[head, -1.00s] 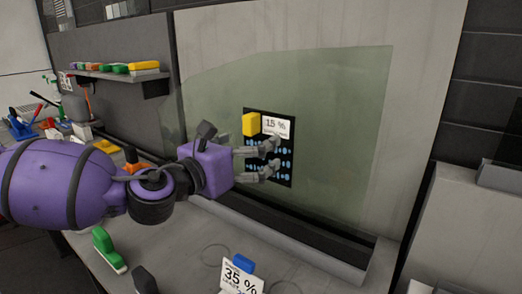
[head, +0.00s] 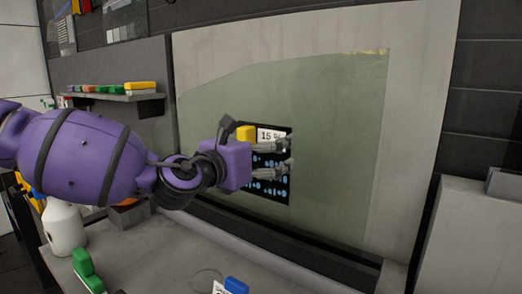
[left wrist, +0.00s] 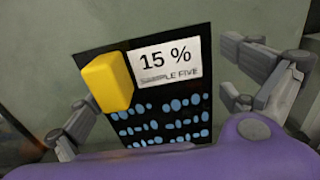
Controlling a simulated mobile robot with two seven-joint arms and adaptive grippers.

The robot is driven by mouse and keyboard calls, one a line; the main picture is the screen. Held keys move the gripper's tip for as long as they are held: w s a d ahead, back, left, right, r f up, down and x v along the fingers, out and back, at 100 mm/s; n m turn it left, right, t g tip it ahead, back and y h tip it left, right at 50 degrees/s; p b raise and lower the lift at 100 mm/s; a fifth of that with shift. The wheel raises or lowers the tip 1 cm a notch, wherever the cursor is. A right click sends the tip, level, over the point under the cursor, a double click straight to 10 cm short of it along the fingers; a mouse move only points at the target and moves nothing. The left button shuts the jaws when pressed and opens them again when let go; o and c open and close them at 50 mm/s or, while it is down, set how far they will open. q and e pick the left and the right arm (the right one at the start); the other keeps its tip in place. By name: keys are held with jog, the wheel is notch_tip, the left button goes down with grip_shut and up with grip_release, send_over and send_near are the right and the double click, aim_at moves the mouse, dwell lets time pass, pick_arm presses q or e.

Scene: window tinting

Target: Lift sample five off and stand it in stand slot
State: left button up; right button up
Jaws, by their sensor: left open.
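Sample five is a black sheet (head: 272,190) with blue dots, a yellow block (head: 246,133) and a white "15 %" label (head: 270,134). It is flat against the greenish window glass (head: 335,130). In the left wrist view, the sample sheet (left wrist: 165,122) faces me with its yellow block (left wrist: 107,82) and its label, reading "SAMPLE FIVE", in plain sight. My left gripper (head: 287,156) is open in front of the sample, hiding part of it. In the wrist view its fingers stand apart on either side of the sample. I cannot make out a stand slot. My right gripper is out of view.
A ledge (head: 240,218) runs below the glass. On the bench below are a blue-topped piece (head: 236,285), cut off by the frame, a green tool (head: 88,270) and a white bottle (head: 66,230). A shelf (head: 115,98) with coloured blocks hangs at left.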

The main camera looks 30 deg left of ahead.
pick_arm(q)
jog(key=shift+s+a, duration=0.1)
jog(key=c, duration=1.2)
jog(key=shift+s+r, duration=0.1)
jog(key=c, duration=0.3)
jog(key=shift+r, duration=0.1)
jog(key=shift+c, duration=0.6)
jog(key=o, duration=0.6)
jog(key=shift+r, duration=0.1)
jog(key=c, duration=0.8)
jog(key=shift+c, duration=0.2)
